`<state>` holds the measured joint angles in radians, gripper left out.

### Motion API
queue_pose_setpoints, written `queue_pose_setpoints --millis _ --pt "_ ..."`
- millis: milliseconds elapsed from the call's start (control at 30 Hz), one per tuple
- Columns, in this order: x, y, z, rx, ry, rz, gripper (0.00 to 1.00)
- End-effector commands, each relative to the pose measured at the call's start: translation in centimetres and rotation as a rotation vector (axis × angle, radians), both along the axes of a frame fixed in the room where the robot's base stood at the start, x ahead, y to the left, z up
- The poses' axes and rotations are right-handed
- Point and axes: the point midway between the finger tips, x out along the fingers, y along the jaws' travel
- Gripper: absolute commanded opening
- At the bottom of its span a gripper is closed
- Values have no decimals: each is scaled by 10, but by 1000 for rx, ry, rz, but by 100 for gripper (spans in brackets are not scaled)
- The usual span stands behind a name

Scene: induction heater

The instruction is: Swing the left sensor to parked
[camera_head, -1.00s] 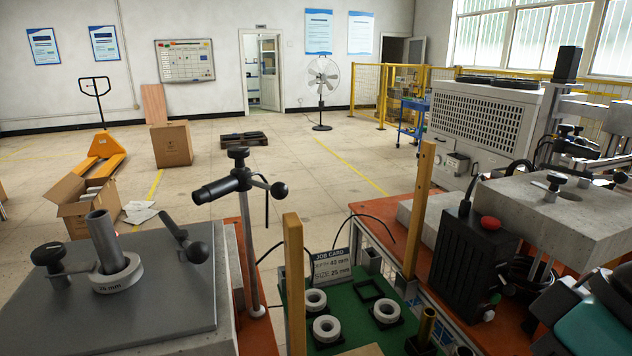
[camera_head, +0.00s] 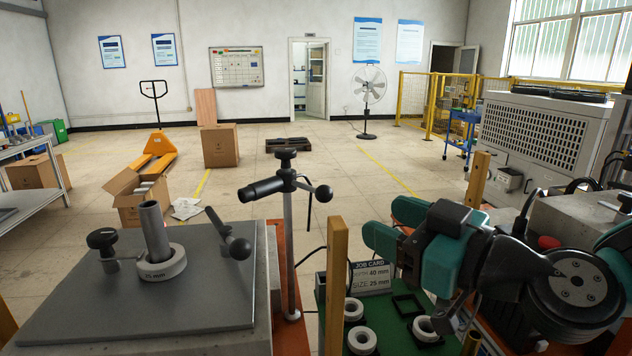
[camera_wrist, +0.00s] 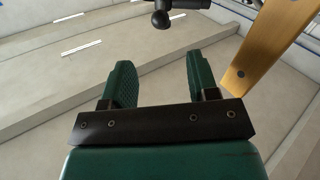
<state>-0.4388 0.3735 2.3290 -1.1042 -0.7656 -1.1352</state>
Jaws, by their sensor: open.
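The left sensor (camera_head: 262,189) is a black barrel on a clamp atop a grey post (camera_head: 290,245). It points left, toward the plate with the upright tube. A black knob (camera_head: 286,155) tops the clamp, and a ball-ended lever (camera_head: 323,193) sticks out to its right. My gripper (camera_head: 385,224) is to the right of the post, apart from it, with its teal fingers toward the sensor. In the wrist view, my gripper (camera_wrist: 160,82) is open and empty. A black ball on a dark arm (camera_wrist: 160,18) shows beyond the fingertips at the top.
A wooden post (camera_head: 336,285) stands between the sensor post and my arm; it is close right in the wrist view (camera_wrist: 262,48). A grey plate (camera_head: 190,312) bears a tube (camera_head: 154,230) in a ring. The green board holds several rings and a job card (camera_head: 372,275).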

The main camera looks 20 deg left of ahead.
Motion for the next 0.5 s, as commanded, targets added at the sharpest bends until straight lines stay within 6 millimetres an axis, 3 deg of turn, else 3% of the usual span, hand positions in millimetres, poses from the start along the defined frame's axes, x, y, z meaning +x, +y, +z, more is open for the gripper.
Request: queue_pose_setpoints --millis 200,500 --pt "20 48 7 -1 3 5 54" --pt "46 103 5 0 1 3 54"
